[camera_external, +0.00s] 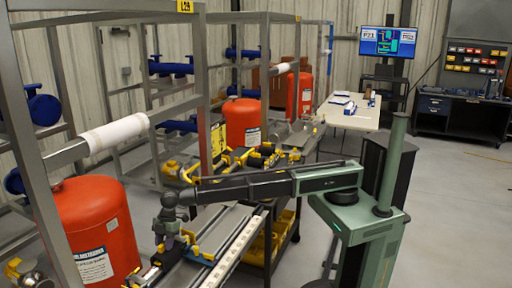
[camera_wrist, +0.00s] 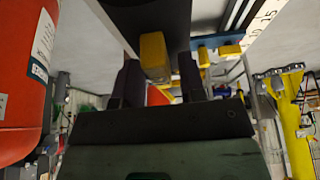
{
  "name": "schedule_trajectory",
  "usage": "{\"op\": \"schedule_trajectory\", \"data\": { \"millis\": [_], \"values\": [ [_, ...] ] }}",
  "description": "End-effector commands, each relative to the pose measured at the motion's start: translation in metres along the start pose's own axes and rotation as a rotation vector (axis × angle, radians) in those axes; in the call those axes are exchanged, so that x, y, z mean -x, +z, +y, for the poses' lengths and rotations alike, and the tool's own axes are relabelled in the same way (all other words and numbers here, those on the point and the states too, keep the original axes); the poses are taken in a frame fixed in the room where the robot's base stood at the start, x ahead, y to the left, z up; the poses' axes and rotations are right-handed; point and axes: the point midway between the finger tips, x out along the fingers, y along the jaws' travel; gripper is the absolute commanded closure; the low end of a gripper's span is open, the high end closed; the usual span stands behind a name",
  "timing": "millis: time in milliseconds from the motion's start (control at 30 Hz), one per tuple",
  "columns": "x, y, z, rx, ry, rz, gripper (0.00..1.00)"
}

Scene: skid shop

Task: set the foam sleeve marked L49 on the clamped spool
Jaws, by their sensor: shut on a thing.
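My gripper (camera_wrist: 160,82) has its two dark fingers on either side of a yellow block (camera_wrist: 154,57) in the wrist view. A dark, smooth body (camera_wrist: 150,16) lies right beyond the block and runs out of the top of the frame. The block and body look like one held piece, but I cannot tell for sure that it is the foam sleeve. No L49 mark is readable. In the outside view my gripper (camera_external: 172,240) points down over the front end of the bench, and its fingertips are hard to make out. I cannot pick out the clamped spool with certainty.
A red tank (camera_external: 98,225) stands close left of my gripper; it also fills the wrist view's left edge (camera_wrist: 22,75). A grey rack (camera_external: 205,90) rises behind it with a white roll (camera_external: 117,133) on its bar. Yellow-and-black fixtures (camera_external: 235,160) crowd the bench further back.

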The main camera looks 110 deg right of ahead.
Motion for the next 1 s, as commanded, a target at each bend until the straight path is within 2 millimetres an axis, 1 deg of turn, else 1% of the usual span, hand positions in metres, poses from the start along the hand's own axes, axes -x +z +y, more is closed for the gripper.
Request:
{"op": "schedule_trajectory", "data": {
  "millis": [167,500,1000],
  "values": [
    [-0.002,0.001,0.000,0.000,0.000,0.000,0.83],
    [-0.014,0.006,0.000,0.000,0.000,0.000,0.83],
    [-0.015,0.006,0.000,0.000,0.000,0.000,0.83]
  ]
}}
